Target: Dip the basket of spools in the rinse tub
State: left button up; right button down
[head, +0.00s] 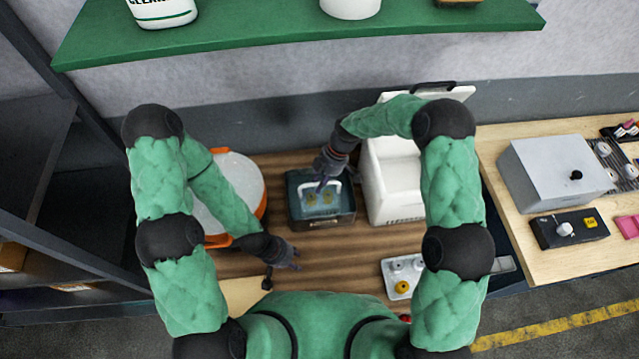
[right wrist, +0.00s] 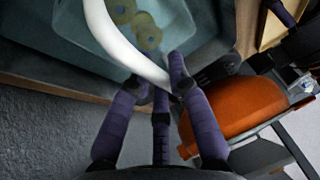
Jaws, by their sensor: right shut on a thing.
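The rinse tub (head: 341,222) is a dark teal box on the wooden bench, mid-view. The basket's white hoop handle (head: 322,184) arches over it, with yellowish spools (head: 320,199) below, inside the tub's outline. My right gripper (head: 329,172) is shut on the handle from the back. In the right wrist view the handle (right wrist: 119,43) passes between my fingers, and the spools (right wrist: 146,35) show against pale blue in the tub (right wrist: 188,28). I cannot tell how deep the basket sits. My left gripper (head: 292,257) is empty and looks open, low and left of the tub.
A white open-lidded machine (head: 393,183) stands close right of the tub. A round orange-rimmed container (head: 243,171) is at left, partly behind my left arm. A small tray with knobs (head: 402,277) lies at front right. A green shelf (head: 260,30) hangs above the bench.

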pick_arm(q)
jog(key=shift+r+p, duration=1.85)
jog(key=shift+r, duration=0.1)
pick_arm(e)
notch_tip(320, 180, up, 11)
jog(key=shift+r, duration=0.2)
dwell(0.4)
